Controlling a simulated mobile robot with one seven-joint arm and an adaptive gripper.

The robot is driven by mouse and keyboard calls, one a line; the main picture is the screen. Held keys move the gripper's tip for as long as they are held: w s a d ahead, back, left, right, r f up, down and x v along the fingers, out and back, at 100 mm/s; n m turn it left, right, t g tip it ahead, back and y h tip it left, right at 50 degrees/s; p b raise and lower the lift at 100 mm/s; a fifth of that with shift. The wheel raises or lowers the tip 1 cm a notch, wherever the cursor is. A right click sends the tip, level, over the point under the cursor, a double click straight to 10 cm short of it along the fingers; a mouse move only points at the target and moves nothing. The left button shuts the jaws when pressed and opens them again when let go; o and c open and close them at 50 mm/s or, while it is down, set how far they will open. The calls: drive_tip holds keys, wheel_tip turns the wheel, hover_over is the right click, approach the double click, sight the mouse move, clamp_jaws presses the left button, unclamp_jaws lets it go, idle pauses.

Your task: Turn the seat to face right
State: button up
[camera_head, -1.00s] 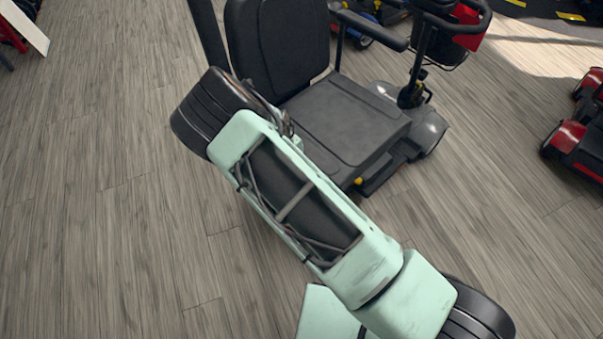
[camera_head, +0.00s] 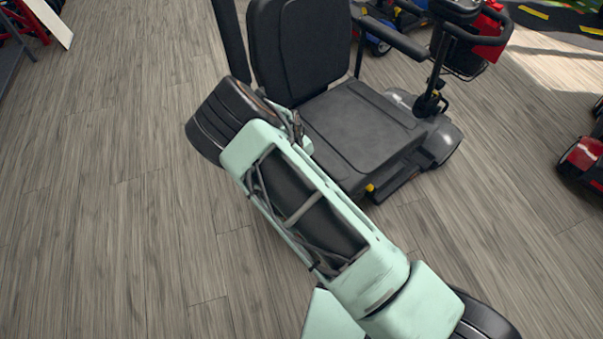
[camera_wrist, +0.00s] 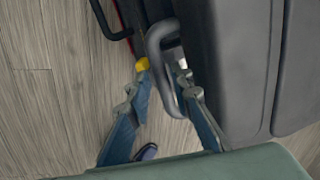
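The dark grey seat (camera_head: 360,135) of a scooter shows in the head view, with its backrest (camera_head: 299,45) at the back left and its cushion pointing to the lower right. In the wrist view the seat's side (camera_wrist: 245,60) fills the right. A grey looped bar (camera_wrist: 157,42) runs beside the seat and reaches between the fingers of my gripper (camera_wrist: 161,72). The fingers are apart, and I cannot tell whether either touches the bar. A yellow tip (camera_wrist: 142,64) is by the left finger; a yellow knob (camera_head: 370,187) shows under the seat.
The scooter's tiller (camera_head: 440,60) and armrest (camera_head: 394,38) stand at the seat's far side. A red scooter (camera_head: 585,155) is at the right edge. A white board (camera_head: 48,22) leans at the upper left. The wooden floor (camera_head: 100,200) at left is clear.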

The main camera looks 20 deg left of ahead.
wheel_tip(320, 180, up, 12)
drive_tip(key=s+a, duration=0.1)
drive_tip(key=s, duration=0.1)
drive_tip(key=shift+a, duration=0.2)
drive_tip(key=shift+w, duration=0.1)
idle(0.4)
